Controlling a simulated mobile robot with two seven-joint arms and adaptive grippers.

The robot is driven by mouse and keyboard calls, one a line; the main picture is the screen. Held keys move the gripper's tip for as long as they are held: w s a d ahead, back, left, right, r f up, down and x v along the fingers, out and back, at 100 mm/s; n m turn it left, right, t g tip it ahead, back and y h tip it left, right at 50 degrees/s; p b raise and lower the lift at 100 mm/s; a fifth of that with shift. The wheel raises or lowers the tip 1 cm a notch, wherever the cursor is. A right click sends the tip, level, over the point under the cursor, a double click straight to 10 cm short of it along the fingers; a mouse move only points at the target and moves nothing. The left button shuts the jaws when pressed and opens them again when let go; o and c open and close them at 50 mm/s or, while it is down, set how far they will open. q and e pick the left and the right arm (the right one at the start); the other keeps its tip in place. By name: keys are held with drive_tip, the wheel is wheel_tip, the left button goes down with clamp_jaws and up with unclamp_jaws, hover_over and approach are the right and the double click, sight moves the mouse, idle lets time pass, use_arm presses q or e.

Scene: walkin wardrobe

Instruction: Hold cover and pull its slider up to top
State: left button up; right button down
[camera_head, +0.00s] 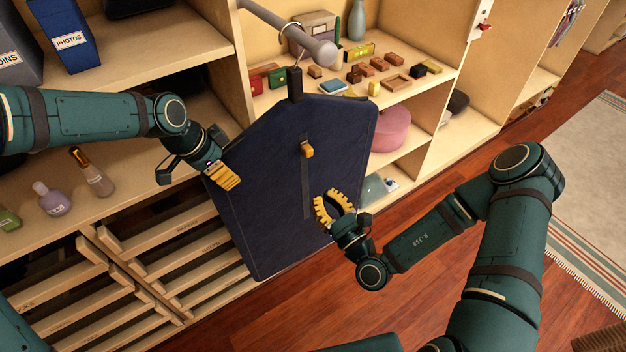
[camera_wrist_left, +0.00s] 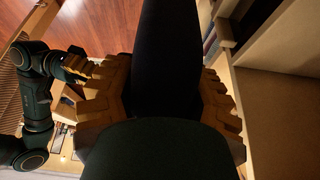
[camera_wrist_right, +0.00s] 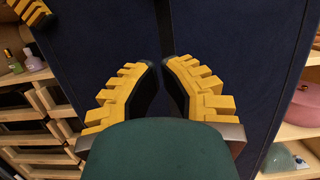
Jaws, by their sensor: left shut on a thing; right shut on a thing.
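The dark blue cover (camera_head: 270,200) hangs from a rail by a black hook, slightly tilted. Its orange slider (camera_head: 307,150) sits on a dark vertical strip (camera_head: 306,185), in the upper half of the cover. My left gripper (camera_head: 222,177) is shut on the cover's left edge; dark cloth (camera_wrist_left: 165,60) lies between its fingers in the left wrist view. My right gripper (camera_head: 322,208) is at the cover's front, below and right of the slider. In the right wrist view its fingertips (camera_wrist_right: 162,65) nearly meet over the dark strip; what they grip is hard to see.
Behind the cover stand shelves with small boxes (camera_head: 380,68) and a pink round box (camera_head: 382,130). Bottles (camera_head: 92,173) stand on the left shelf above slatted racks (camera_head: 150,270). The wooden floor (camera_head: 300,315) in front is clear; a rug (camera_head: 590,190) lies at right.

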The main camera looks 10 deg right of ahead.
drive_tip(key=shift+v, duration=1.55)
use_arm(q)
drive_tip(key=o, duration=1.3)
drive_tip(key=shift+a, duration=0.1)
use_arm(e)
drive_tip(key=shift+a, duration=0.1)
